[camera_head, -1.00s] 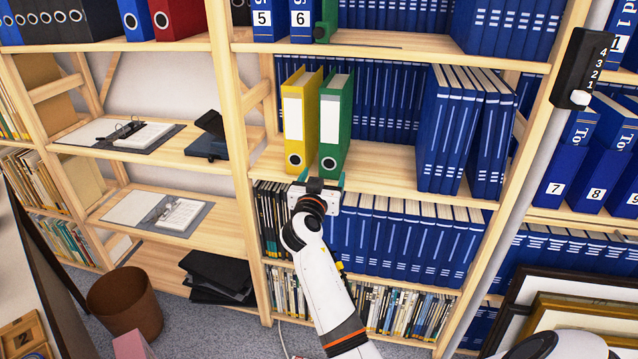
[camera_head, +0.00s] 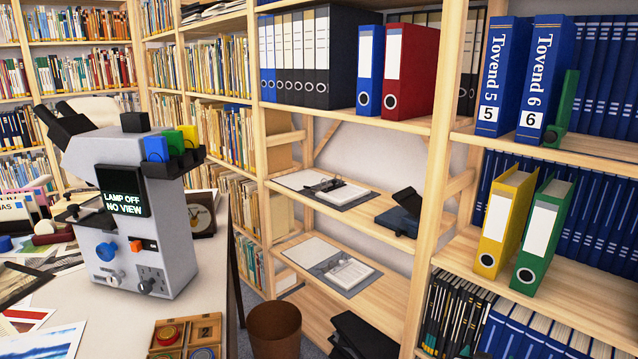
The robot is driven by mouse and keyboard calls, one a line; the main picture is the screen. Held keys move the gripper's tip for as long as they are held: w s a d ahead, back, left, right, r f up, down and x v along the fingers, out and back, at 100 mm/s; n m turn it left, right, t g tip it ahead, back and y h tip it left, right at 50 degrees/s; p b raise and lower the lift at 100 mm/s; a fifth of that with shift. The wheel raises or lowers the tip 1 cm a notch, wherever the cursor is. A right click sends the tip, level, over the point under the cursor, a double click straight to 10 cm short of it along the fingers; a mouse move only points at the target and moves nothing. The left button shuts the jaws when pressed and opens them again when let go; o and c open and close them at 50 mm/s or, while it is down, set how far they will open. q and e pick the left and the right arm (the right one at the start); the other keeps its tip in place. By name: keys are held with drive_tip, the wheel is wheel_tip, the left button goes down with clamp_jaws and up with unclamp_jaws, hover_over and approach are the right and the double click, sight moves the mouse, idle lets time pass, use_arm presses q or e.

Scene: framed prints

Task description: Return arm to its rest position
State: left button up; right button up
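Neither of my arms nor grippers shows in the head view now. A yellow binder (camera_head: 507,222) and a green binder (camera_head: 540,236) stand upright side by side on the middle shelf (camera_head: 590,290) at the right. Nothing of mine touches them in this view. Two blue volumes, Tovend 5 (camera_head: 502,77) and Tovend 6 (camera_head: 545,79), stand on the shelf above, with a green object (camera_head: 562,108) beside Tovend 6.
A grey microscope-like device (camera_head: 140,215) reading "LAMP OFF NO VIEW" stands on the table at the left, among prints (camera_head: 45,340) and a wooden box (camera_head: 185,335). A brown bin (camera_head: 274,330) is on the floor. Open binders (camera_head: 340,265) lie on shelves mid-view.

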drive_tip(key=s+a+f+n+g+y, duration=0.25)
drive_tip(key=s+a+f, duration=0.25)
drive_tip(key=s+f, duration=0.4)
drive_tip(key=s+a+f+n+g+y, duration=0.2)
drive_tip(key=s+a+f+y, duration=0.3)
drive_tip(key=f, duration=0.6)
drive_tip(key=s+a+f+n+g+y, duration=0.1)
drive_tip(key=s+a+f+n+g, duration=0.15)
drive_tip(key=s+f, duration=0.45)
drive_tip(key=s+a+f+n+g+y, duration=0.15)
drive_tip(key=s+a, duration=0.25)
drive_tip(key=s, duration=0.7)
use_arm(q)
drive_tip(key=s+a+f+p, duration=0.1)
drive_tip(key=s+p, duration=0.7)
drive_tip(key=s+a+g+p, duration=0.1)
drive_tip(key=s+a+p, duration=0.1)
drive_tip(key=s+p, duration=0.6)
drive_tip(key=shift+s+f+p, duration=0.3)
drive_tip(key=shift+s+f, duration=0.05)
drive_tip(key=shift+s, duration=0.35)
use_arm(e)
drive_tip(key=s+d+f+g, duration=0.1)
drive_tip(key=s+d+f, duration=0.1)
drive_tip(key=s, duration=1.6)
drive_tip(key=shift+d+f+h, duration=0.2)
drive_tip(key=shift+f+h, duration=0.15)
drive_tip(key=shift+h, duration=0.05)
